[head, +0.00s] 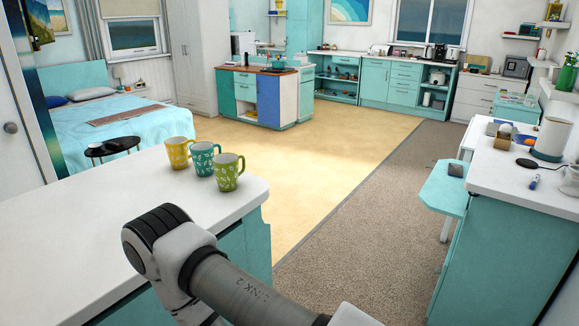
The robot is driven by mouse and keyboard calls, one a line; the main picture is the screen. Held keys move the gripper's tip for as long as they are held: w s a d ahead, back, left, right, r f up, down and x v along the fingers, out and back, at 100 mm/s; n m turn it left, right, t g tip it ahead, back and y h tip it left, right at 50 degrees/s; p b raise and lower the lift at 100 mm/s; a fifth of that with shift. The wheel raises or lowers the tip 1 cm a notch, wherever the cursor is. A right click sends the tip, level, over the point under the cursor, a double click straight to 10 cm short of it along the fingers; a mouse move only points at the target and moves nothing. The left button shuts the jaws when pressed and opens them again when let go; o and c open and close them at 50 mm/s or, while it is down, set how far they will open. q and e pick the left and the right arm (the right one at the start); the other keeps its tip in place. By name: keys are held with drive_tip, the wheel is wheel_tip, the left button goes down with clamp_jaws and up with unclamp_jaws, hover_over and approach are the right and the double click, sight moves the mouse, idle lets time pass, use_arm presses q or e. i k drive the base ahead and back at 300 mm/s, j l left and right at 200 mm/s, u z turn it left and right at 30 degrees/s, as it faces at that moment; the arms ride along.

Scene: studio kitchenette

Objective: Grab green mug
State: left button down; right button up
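The green mug (227,174) is lime green with a pale leaf pattern and stands upright near the right edge of the white counter (95,226). A teal mug (201,159) with the same kind of pattern stands just behind it to the left. A yellow mug (177,153) stands beyond that, farthest left of the three. No gripper shows in this view. One of my arm links crosses the front of the picture, nearer to me than the mugs and apart from them.
The counter left of the mugs is bare. Open floor (330,155) lies right of it. A white worktop (512,165) at the right holds a white kettle-like container (551,139) and small items. A bed (110,105) and a kitchen island (262,95) stand behind.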

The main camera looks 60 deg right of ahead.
sight(226, 165)
drive_tip(key=z, duration=1.45)
drive_tip(key=i+l+u, duration=0.15)
drive_tip(key=u, duration=0.2)
drive_tip(key=i+l+u, duration=0.15)
drive_tip(key=l+u, duration=0.55)
drive_tip(key=i+j, duration=0.05)
